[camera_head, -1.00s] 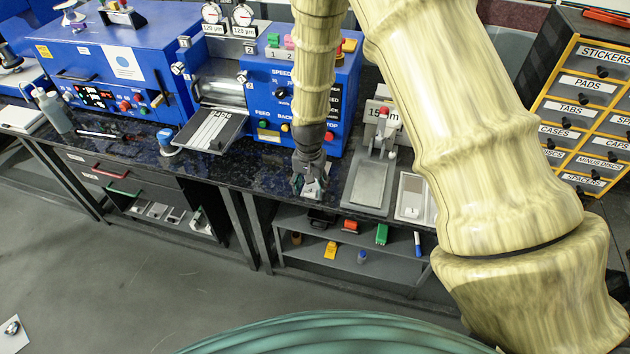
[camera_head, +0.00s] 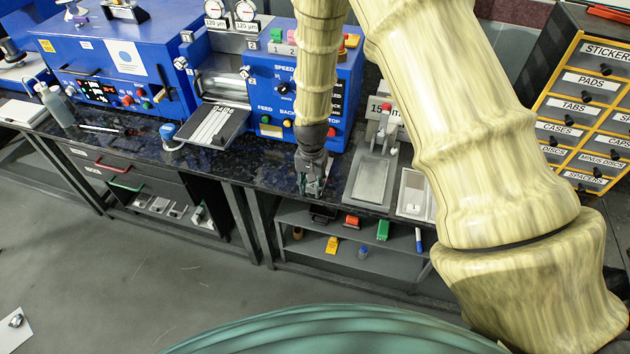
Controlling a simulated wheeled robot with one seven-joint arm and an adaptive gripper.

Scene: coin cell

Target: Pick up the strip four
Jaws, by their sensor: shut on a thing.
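My gripper (camera_head: 312,188) is at the front edge of the dark speckled bench, in front of the blue roller machine. It points down, and its fingers are shut on a small thin piece, probably a strip. The fingers hide most of the piece, and I cannot read any number on it. The marks are too small to read surely.
The blue roller machine (camera_head: 268,94) stands close behind my gripper. A grey metal plate with a lever press (camera_head: 372,180) and a white tray (camera_head: 412,192) lie to the right. A shelf (camera_head: 345,258) with small coloured items is below. Labelled drawers (camera_head: 575,110) stand far right.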

